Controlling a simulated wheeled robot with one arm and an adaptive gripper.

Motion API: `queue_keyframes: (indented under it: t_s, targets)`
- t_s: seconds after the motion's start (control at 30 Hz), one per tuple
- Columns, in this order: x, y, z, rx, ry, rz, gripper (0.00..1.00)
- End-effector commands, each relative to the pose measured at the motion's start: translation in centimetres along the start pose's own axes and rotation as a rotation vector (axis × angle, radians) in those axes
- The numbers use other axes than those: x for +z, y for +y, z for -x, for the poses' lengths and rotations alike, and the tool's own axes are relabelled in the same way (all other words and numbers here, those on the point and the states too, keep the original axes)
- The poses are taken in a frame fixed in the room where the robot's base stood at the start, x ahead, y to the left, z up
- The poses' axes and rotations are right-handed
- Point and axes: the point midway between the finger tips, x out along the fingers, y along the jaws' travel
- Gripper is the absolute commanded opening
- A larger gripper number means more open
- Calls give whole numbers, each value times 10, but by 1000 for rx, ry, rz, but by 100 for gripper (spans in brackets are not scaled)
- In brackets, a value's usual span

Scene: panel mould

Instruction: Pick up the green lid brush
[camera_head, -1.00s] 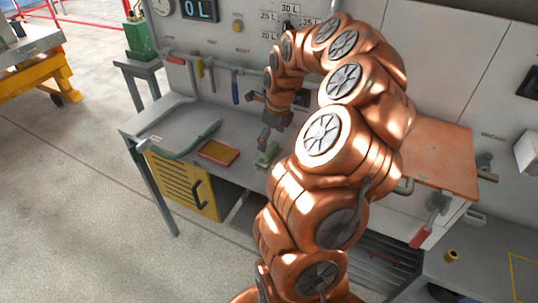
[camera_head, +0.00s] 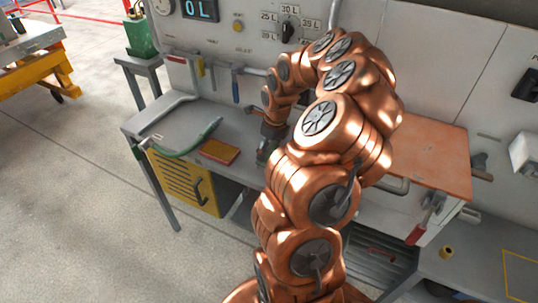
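The green lid brush cannot be made out now; a small green object that showed at my gripper's tip a second ago is hidden behind my arm and gripper. My gripper (camera_head: 264,154) points down at the grey bench top (camera_head: 165,120), just right of a red-and-yellow pad. Its fingers are small, dark and partly covered by my copper arm, so whether they are open or hold anything does not show.
A green hose (camera_head: 198,143) curves along the bench's left front, beside the red-and-yellow pad (camera_head: 219,152). A yellow slatted panel (camera_head: 180,182) is below. An orange board (camera_head: 428,155) lies at the right. A wall panel with dials (camera_head: 245,30) rises behind.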

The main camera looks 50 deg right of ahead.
Motion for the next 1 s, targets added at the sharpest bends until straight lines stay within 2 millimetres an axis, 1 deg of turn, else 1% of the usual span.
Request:
queue_keyframes:
  t_s: [0.03, 0.13, 0.4, 0.57, 0.67, 0.77, 1.0]
  targets:
    - [0, 0, 0, 0, 0, 0, 67]
    - [0, 0, 0, 0, 1, 0, 56]
    - [0, 0, 1, 0, 1, 1, 56]
    - [2, 0, 10, -2, 2, 1, 56]
    - [4, -1, 24, -4, 1, 1, 56]
    - [8, -2, 47, -7, -4, -2, 56]
    - [18, -1, 110, -7, -4, 1, 56]
